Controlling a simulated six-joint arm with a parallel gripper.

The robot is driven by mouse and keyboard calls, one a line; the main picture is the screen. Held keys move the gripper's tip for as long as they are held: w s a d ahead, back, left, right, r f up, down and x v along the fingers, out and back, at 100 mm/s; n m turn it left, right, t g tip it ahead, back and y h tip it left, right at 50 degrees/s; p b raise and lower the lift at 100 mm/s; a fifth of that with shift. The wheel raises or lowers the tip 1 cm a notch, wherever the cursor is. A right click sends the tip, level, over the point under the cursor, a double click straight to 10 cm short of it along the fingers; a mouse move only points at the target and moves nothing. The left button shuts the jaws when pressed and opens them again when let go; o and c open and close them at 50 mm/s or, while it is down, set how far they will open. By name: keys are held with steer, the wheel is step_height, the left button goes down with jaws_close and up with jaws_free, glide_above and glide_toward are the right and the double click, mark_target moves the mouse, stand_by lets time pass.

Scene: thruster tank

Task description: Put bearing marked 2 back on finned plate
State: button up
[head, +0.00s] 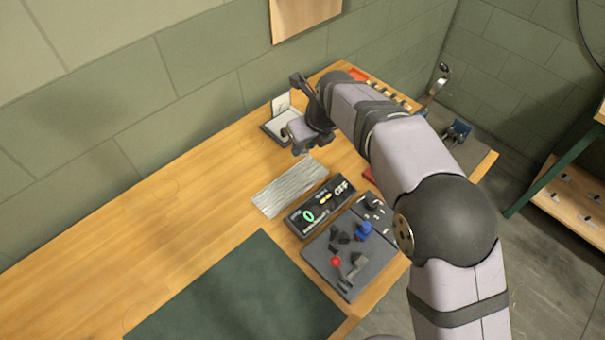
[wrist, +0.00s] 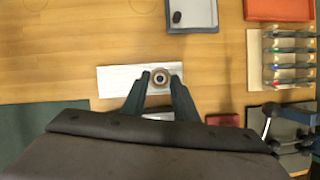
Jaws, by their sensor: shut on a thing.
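My gripper (wrist: 160,78) is shut on a small round bearing (wrist: 160,76), a ring with a dark centre, between its two dark fingertips. The bearing's mark cannot be read. The finned plate (head: 290,187) is a pale silver, ridged rectangle lying on the table in the head view. In the wrist view the plate (wrist: 113,80) lies behind the bearing and fingertips. The height of the bearing above it cannot be told. In the head view my gripper (head: 303,151) is beyond the plate's far end, seen small, and the bearing cannot be made out.
A grey tray (wrist: 212,28) stands beyond the plate, and a rack (wrist: 255,70) of coloured-handled tools to the right. The table left of the plate is clear.

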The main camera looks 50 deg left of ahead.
steer(key=shift+f+p, duration=1.45)
steer(key=shift+f, duration=3.55)
steer(key=shift+f, duration=0.15)
steer(key=o, duration=1.2)
steer(key=shift+c, duration=0.2)
steer(key=shift+r, duration=0.25)
steer(key=b+v, duration=0.3)
steer(key=v, duration=0.9)
steer(key=shift+f, duration=0.1)
